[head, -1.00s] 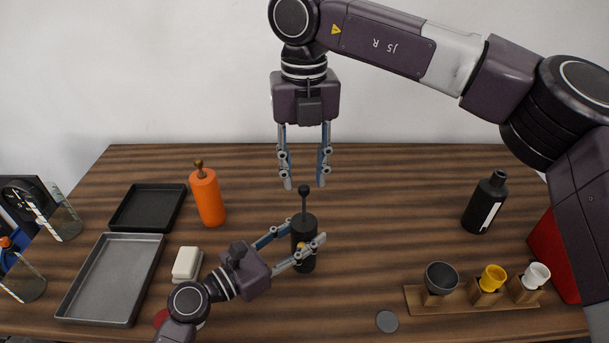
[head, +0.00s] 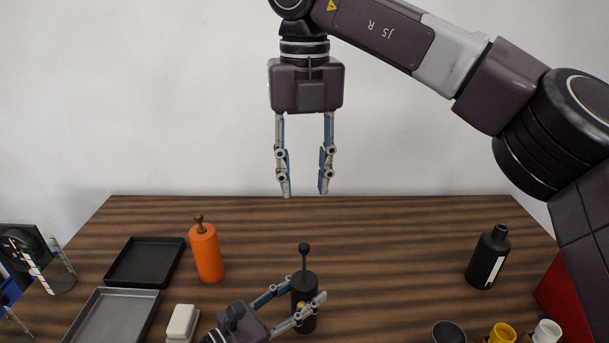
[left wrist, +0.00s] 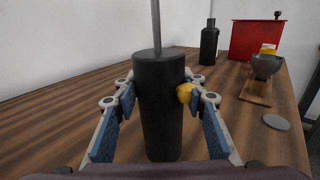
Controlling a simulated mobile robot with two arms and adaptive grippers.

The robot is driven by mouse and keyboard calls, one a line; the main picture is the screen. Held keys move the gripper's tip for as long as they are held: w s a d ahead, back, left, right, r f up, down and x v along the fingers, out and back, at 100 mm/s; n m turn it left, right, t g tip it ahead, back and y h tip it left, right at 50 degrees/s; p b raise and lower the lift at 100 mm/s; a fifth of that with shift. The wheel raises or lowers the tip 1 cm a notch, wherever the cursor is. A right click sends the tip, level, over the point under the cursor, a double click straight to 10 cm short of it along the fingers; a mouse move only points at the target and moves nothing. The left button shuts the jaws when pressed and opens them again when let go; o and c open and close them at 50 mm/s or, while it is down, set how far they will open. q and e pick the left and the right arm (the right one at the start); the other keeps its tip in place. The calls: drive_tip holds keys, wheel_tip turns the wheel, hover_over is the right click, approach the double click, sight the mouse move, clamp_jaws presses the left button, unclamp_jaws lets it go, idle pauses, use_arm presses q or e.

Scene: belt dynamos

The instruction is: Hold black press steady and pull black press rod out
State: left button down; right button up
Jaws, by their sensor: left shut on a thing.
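The black press (head: 304,291) stands upright on the wooden table in the head view. Its thin black press rod (head: 304,261) sticks up from the top and ends in a round knob. My left gripper (head: 297,306) is shut around the body of the press, and the left wrist view shows the press (left wrist: 160,110) between its blue finger pads (left wrist: 160,116). In that view the rod (left wrist: 155,25) rises out of the frame. My right gripper (head: 304,190) is open and empty, pointing down, above the rod knob with a clear gap.
An orange press (head: 206,254) stands left of the black press, near a black tray (head: 145,262) and a grey tray (head: 115,318). A white block (head: 183,322) lies between. A black bottle (head: 488,258) stands right, and cups (head: 502,333) at lower right. The table back is clear.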

use_arm(q)
drive_tip(key=c, duration=1.1)
unclamp_jaws()
drive_tip(key=shift+c, duration=0.2)
